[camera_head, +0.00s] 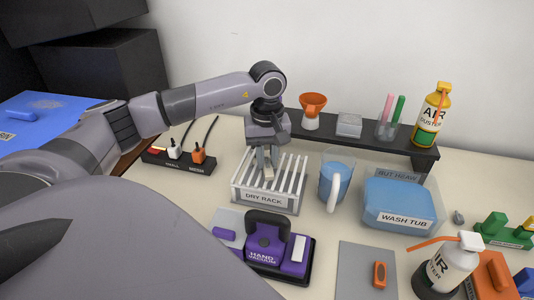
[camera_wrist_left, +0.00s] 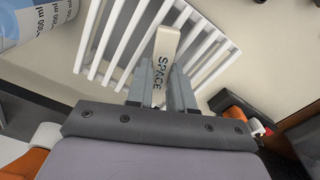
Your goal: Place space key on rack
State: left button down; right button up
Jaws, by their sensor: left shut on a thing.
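The space key is a pale bar marked SPACE; it shows in the left wrist view (camera_wrist_left: 165,48) between the fingers of my left gripper (camera_wrist_left: 160,88). In the head view my left gripper (camera_head: 267,158) points down over the white dry rack (camera_head: 266,201), and the key (camera_head: 268,172) shows as a small pale end below the fingers. The gripper is shut on the key. The rack's white slats (camera_wrist_left: 115,38) lie under and around the key in the wrist view. I cannot tell whether the key touches the slats. My right gripper is not in view.
A blue measuring jug (camera_head: 335,184) stands right of the rack, with the wash tub (camera_head: 399,202) beyond it. A purple hand vacuum (camera_head: 268,243) sits in front. A power strip (camera_head: 179,162) is at left. A dark shelf (camera_head: 358,137) with several items runs behind.

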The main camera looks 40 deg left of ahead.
aim_at(267, 162)
pick_arm(q)
jog(key=c, duration=1)
grip_release()
notch_tip(267, 162, up, 12)
jog(key=shift+r+p, duration=0.15)
jog(key=shift+p, duration=0.25)
